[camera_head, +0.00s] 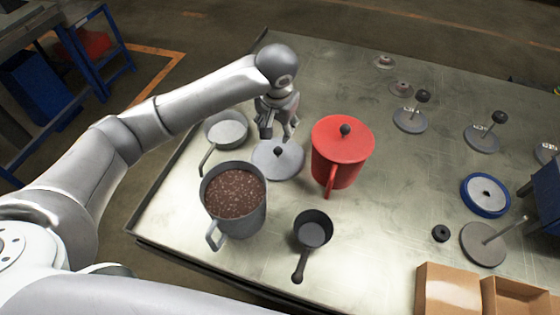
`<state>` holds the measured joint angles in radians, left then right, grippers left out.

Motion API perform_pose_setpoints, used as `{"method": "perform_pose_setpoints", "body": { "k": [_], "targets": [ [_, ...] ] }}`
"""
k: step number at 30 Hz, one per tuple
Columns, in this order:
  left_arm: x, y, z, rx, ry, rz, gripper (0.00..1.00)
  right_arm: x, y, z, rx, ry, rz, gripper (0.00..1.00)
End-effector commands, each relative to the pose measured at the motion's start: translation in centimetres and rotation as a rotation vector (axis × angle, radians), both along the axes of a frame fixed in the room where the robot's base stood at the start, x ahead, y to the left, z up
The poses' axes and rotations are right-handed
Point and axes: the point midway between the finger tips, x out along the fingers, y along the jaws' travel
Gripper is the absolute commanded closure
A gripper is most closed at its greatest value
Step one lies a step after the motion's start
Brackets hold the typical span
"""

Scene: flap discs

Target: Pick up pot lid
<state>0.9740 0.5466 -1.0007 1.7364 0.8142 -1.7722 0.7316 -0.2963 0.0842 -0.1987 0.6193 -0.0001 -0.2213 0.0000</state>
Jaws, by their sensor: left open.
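The pot lid (279,160) is a grey disc with a small dark knob, lying flat on the metal table (380,230). It sits between a grey pot (236,205) with brown contents and a red lidded pot (342,152). My left gripper (279,134) is open, pointing down just above and behind the lid's knob. I cannot tell whether a finger touches the lid. My right gripper is not in view.
A small grey pan (226,130) is left of the lid. A dark saucepan (312,232) stands in front. Several discs, some with knobs or rods, lie on the right. Cardboard boxes (448,290) stand at front right.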

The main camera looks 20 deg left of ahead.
Motion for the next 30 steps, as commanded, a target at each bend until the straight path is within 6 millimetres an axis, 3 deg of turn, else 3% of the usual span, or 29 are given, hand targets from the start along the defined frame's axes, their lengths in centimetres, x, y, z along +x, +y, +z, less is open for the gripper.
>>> {"method": "perform_pose_setpoints", "body": {
  "k": [1, 7, 18, 30],
  "targets": [
    [0.0, 0.0, -1.8, 0.001, 0.0, 0.0, 0.49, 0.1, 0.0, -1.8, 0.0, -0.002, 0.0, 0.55],
    [0.0, 0.0, -3.4, 0.0, -0.001, 0.0, 0.49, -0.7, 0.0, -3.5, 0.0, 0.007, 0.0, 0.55],
    [1.2, 0.4, -7.9, 0.0, 0.003, 0.0, 0.49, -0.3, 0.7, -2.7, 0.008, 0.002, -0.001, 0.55],
    [2.7, 0.4, -10.9, 0.002, 0.002, 0.0, 0.49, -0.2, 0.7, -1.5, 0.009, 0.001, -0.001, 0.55]
  ]
}}
